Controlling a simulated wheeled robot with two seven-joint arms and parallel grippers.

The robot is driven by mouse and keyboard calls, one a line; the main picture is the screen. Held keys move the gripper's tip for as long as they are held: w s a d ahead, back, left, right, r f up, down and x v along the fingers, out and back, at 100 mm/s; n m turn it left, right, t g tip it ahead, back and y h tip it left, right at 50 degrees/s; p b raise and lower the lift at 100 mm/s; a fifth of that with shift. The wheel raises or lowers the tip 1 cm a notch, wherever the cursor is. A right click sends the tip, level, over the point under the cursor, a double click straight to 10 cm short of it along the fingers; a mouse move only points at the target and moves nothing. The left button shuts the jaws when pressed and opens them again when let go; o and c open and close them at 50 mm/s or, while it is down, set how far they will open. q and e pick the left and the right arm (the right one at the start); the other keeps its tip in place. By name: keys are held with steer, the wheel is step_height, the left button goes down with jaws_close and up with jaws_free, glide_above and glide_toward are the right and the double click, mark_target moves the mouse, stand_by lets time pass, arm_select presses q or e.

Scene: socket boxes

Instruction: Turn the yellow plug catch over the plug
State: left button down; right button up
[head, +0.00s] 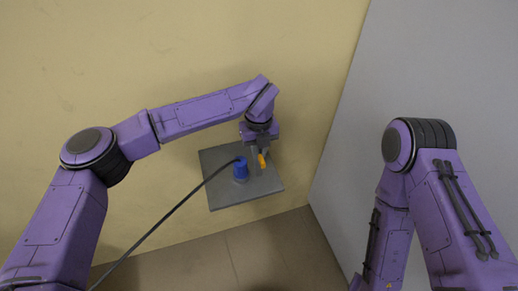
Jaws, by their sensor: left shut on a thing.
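A blue plug (241,169) with a black cable stands at a grey plate (225,198) on the wall. The small yellow plug catch (262,160) is just to the right of the plug. My left gripper (261,152) comes down over the plate from above and is shut on the yellow catch. The gripper hides part of the catch and the plate behind it. Whether the catch touches the plug is too small to tell. My right arm comes in from the right, and its gripper is out of view.
The black cable (165,216) runs from the plug down to the lower left, below my left arm. A yellowish wall (150,50) lies behind, with a grey wall (345,140) to the right. The tiled floor (260,255) below the plate is clear.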

arm_select(q)
steer(key=m, duration=0.2)
steer(key=m+p, duration=0.1)
steer(key=shift+a+r+m, duration=0.15)
steer(key=shift+r+m, duration=0.05)
steer(key=shift+m, duration=0.2)
steer(key=m+p, duration=0.2)
steer(key=m, duration=0.3)
steer(key=shift+w+a, duration=0.1)
steer(key=m+p, duration=0.2)
steer(key=m, duration=0.3)
steer(key=shift+w, duration=0.1)
steer(key=shift+a+m+p, duration=0.1)
steer(key=shift+m+p, duration=0.45)
steer(key=shift+m, duration=1.55)
steer(key=shift+w, duration=0.1)
steer(key=c, duration=1.1)
jaws_free()
steer(key=shift+f, duration=0.15)
steer(key=shift+c, duration=0.2)
